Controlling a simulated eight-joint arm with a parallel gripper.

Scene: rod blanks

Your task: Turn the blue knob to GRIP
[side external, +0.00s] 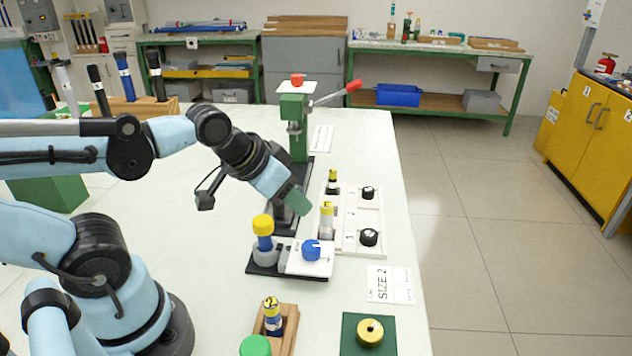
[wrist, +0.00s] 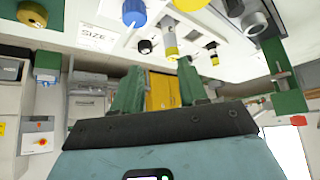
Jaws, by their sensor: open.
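The blue knob (side external: 310,250) sits on a white plate (side external: 296,265) at the front of a dark base. It also shows at the top of the wrist view (wrist: 134,13), partly cut by the edge. Markings on the plate are too small to read, so I cannot tell its setting. Beside it a grey holder (side external: 265,255) carries a blue rod with a yellow cap (side external: 263,226). My gripper (side external: 298,200) is above and behind the knob, apart from it. Its green fingers (wrist: 158,82) are spread with nothing between them.
A white panel with two black knobs (side external: 368,237) and yellow-topped rods (side external: 326,208) stands close to my gripper. A green press with a red-tipped lever (side external: 352,86) is behind. A wooden block with a rod (side external: 287,335) and a green block with a brass knob (side external: 370,333) are in front.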

